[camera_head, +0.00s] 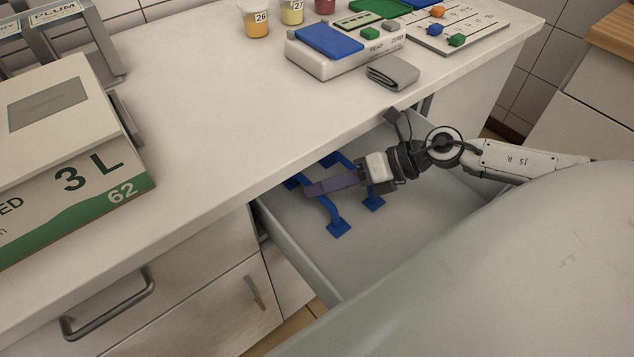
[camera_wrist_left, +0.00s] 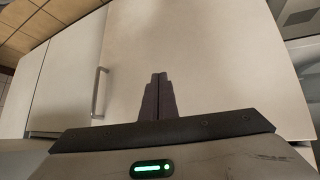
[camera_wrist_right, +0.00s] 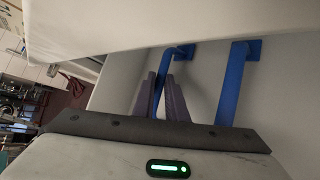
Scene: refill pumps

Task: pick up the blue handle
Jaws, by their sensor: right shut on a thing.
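Two blue handles lie in the open drawer. In the head view, my right gripper (camera_head: 310,190) reaches into the drawer, its purple-grey fingers across the nearer-left blue handle (camera_head: 330,210). In the right wrist view, my right fingers (camera_wrist_right: 161,92) are shut around one blue handle (camera_wrist_right: 168,62), whose lower part is partly hidden between them. The other blue handle (camera_wrist_right: 232,85) stands to its right, apart from the fingers; in the head view it (camera_head: 372,194) is partly hidden by my gripper. My left gripper (camera_wrist_left: 158,80) is shut and empty in the left wrist view, in front of pale cabinet fronts.
The drawer (camera_head: 290,250) has raised walls around the handles. The counter (camera_head: 210,130) overhangs its back. A grey folded item (camera_head: 392,72) and a device with a blue pad (camera_head: 330,39) sit on the counter above. A large 3 L box (camera_head: 75,180) stands at left.

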